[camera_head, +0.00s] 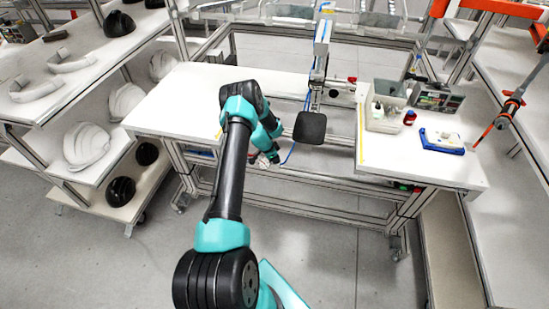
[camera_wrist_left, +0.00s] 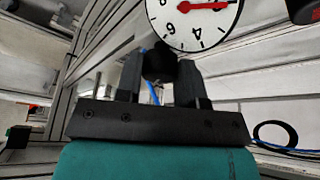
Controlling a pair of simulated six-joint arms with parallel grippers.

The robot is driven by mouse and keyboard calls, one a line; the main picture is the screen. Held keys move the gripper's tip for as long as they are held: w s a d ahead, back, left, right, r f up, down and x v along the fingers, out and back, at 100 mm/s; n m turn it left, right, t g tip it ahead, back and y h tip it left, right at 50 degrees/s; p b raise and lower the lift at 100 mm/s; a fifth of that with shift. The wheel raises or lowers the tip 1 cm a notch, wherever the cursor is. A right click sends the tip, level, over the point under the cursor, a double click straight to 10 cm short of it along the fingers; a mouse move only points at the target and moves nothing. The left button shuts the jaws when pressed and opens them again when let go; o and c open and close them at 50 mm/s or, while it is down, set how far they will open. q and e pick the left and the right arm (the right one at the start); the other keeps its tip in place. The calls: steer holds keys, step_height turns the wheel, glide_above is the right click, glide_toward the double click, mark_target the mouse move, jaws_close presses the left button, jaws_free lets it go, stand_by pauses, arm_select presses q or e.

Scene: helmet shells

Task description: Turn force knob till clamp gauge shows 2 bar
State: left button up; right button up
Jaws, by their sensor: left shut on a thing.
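In the left wrist view, the black force knob (camera_wrist_left: 158,63) sits between the two fingers of my left gripper (camera_wrist_left: 159,72), which is shut on it. The white round clamp gauge (camera_wrist_left: 200,30) is just beyond, cut off by the top edge. Its numerals appear upside down; 4, 6 and 8 are legible. Its red needle points right, beyond the 4 on the side away from the 6; the exact reading is unclear. In the head view my left gripper (camera_head: 268,157) is small, below the front edge of the workbench, and the knob and gauge cannot be made out.
A black square pad (camera_head: 310,127) on a post stands close right of my left gripper. Helmet shells (camera_head: 86,147) fill the left shelves. The floor in front is clear.

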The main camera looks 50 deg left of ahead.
arm_select(q)
steer(key=shift+n+y, duration=0.3)
steer(key=shift+n, duration=0.3)
steer(key=o, duration=0.9)
steer(key=shift+r, duration=0.1)
steer(key=v, duration=1.7)
steer(key=shift+s+a+r, duration=0.1)
